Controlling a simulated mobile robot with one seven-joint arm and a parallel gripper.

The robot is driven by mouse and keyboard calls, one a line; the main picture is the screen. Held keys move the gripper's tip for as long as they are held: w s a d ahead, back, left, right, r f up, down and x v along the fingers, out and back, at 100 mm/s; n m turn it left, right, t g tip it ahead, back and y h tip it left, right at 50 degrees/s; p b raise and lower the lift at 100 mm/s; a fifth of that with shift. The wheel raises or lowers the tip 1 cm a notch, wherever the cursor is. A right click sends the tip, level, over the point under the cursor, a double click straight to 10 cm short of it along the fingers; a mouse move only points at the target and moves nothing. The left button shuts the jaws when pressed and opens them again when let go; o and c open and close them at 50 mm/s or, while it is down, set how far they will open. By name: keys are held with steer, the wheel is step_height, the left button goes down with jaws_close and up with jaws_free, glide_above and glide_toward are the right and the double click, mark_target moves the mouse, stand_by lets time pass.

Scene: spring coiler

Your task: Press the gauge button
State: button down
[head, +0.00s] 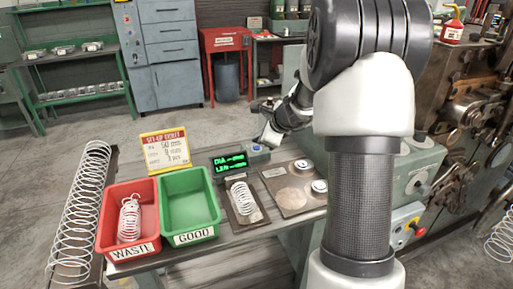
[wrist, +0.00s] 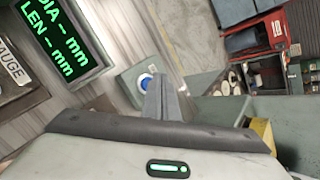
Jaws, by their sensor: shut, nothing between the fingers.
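The gauge display (head: 230,162) is a black box with green lettering on the bench. The wrist view shows the display (wrist: 62,38) reading "DIA – mm" and "LEN – mm". The gauge button (wrist: 146,82) is blue, on a pale grey box (wrist: 130,78); the box (head: 257,155) also shows right of the display in the head view. My gripper (wrist: 168,82) is shut and empty, its fingertips just beside the button in the wrist view, partly covering it. In the head view my gripper (head: 267,138) is over the button box; I cannot tell whether it touches.
A coil spring (head: 243,198) lies on the dark gauge plate in front of the display. A red WASTE bin (head: 110,237) holding springs and an empty green GOOD bin (head: 190,205) stand left. A plate with round pieces (head: 293,188) lies right. A setup ticket (head: 165,150) stands behind the bins.

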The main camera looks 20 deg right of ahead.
steer(key=shift+f, duration=0.1)
stand_by(0.3)
steer(key=shift+f+b, duration=0.35)
steer(key=shift+b, duration=0.15)
steer(key=shift+f+b, duration=0.4)
stand_by(0.4)
stand_by(0.4)
steer(key=shift+r+p, duration=0.65)
steer(key=shift+r, duration=0.15)
step_height(320, 180, up, 5)
steer(key=p, duration=0.4)
stand_by(0.5)
